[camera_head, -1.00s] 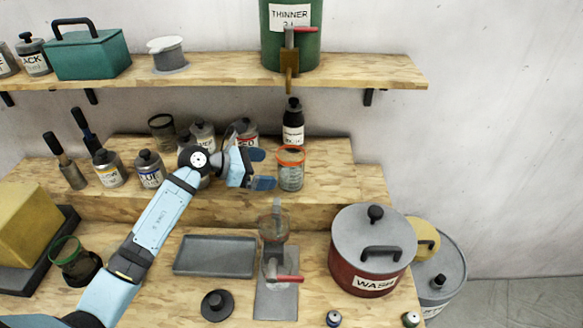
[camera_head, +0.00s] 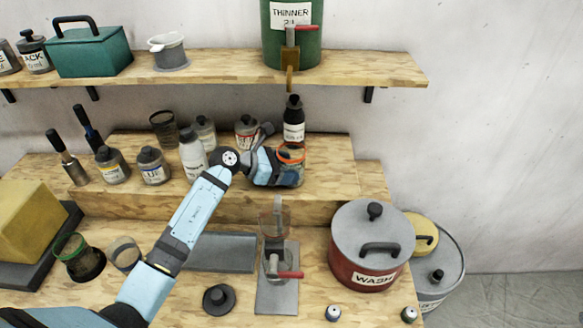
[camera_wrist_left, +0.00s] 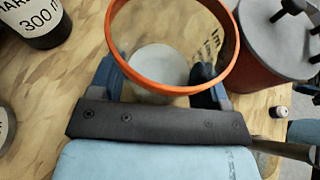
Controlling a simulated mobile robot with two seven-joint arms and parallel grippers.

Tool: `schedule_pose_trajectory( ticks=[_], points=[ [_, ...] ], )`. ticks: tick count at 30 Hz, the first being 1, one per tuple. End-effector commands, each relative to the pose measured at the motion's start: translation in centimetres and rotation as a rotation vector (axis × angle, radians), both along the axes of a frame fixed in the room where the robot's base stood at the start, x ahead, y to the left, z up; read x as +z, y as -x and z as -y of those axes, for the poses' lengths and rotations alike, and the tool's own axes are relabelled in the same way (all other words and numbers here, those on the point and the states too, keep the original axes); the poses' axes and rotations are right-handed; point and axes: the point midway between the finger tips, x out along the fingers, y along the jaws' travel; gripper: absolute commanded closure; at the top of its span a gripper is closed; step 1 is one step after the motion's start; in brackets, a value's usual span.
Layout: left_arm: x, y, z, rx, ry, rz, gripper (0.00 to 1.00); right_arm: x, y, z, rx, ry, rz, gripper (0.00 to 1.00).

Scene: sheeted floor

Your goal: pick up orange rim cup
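The orange rim cup (camera_head: 292,153) is a clear cup with an orange rim, upright on the raised wooden step. My left gripper (camera_head: 282,164) is at this cup, with its hand partly covering the cup's left side in the head view. In the left wrist view the orange rim (camera_wrist_left: 233,62) fills the upper middle, and the two fingers of the left gripper (camera_wrist_left: 157,80) lie on either side of the cup's body. I cannot tell whether they touch it.
A black-capped dark bottle (camera_head: 294,120) stands just behind the cup. A white bottle (camera_head: 193,155) and several paint jars stand left. Below are a grey tray (camera_head: 222,252), a dispenser stand (camera_head: 277,285) and the red WASH pot (camera_head: 366,260). The step's right end is clear.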

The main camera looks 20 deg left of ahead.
Motion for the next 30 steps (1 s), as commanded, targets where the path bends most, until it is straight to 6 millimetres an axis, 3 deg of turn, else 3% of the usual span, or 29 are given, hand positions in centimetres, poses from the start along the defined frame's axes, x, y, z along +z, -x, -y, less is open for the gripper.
schedule_pose_trajectory(
  ticks=[3, 13, 24, 30],
  points=[
    [0.0, 0.0, 0.0, 0.0, 0.0, 0.0, 0.56, 0.0, 0.0, 0.0, 0.001, 0.0, -0.001, 0.36],
    [0.9, 0.0, -0.1, 0.0, -0.002, 0.003, 0.56, -0.1, 0.0, -0.1, 0.001, -0.002, 0.001, 0.36],
    [7.9, 0.0, -0.1, -0.002, -0.003, 0.006, 0.56, -1.2, 0.0, -0.4, 0.006, -0.007, -0.001, 0.36],
    [9.8, 0.1, -0.1, 0.0, -0.001, 0.003, 0.56, -1.4, -0.1, -0.4, 0.01, -0.006, 0.001, 0.36]
  ],
)
